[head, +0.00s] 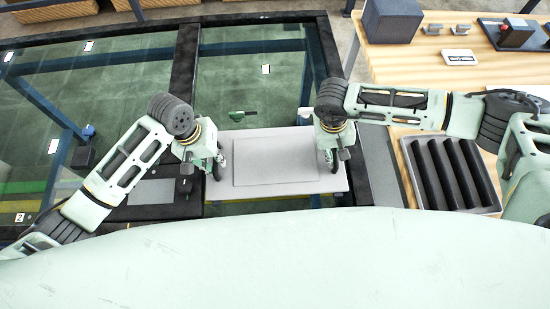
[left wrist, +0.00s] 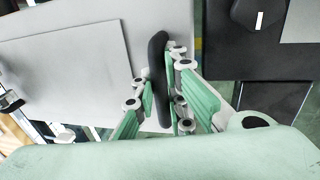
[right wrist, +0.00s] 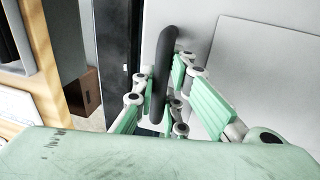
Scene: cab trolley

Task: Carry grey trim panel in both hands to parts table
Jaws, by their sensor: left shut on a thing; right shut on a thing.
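The grey trim panel (head: 278,158) is a flat light-grey sheet with a raised rectangle, level between my two grippers in the head view. My left gripper (head: 216,168) is shut on a dark bar handle (left wrist: 158,70) at the panel's left end. My right gripper (head: 334,158) is shut on a similar handle (right wrist: 165,70) at its right end. The panel also shows in the left wrist view (left wrist: 75,60) and the right wrist view (right wrist: 260,70). A wooden-topped table (head: 420,62), possibly the parts table, is at the right. I cannot tell the panel's height.
A black frame (head: 184,75) with glass panes lies under and left of the panel. A tray with black rolls (head: 408,150) stands just right of my right gripper. A dark box (head: 392,20) and small parts sit on the wooden top, with bare wood between.

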